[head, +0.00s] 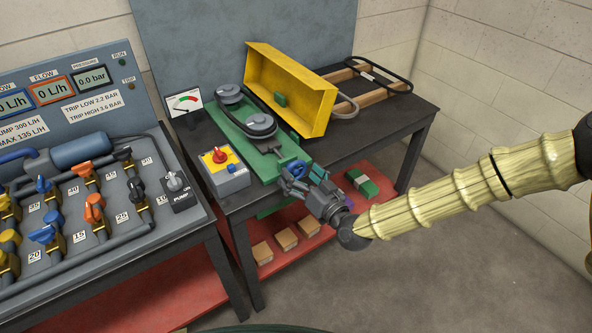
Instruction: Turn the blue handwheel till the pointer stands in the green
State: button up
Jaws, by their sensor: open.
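The blue handwheel (298,167) is at the front end of the green belt-drive base (238,130), near the table's front edge. It is partly hidden by my gripper. My gripper (294,179) is open, with its fingers close to the wheel. I cannot tell whether they touch it. The dial gauge (187,102), white with a red and a green band, stands at the back left of the table. Its pointer is too small to read surely.
A yellow guard (292,88) stands tilted open behind the belt and pulleys. A grey box with a red switch (219,158) is left of the base. Another bench with a pipe panel (75,215) stands at left. A belt on wooden strips (370,80) lies back right.

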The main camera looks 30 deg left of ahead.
jog(key=v, duration=0.9)
jog(key=shift+d, duration=0.3)
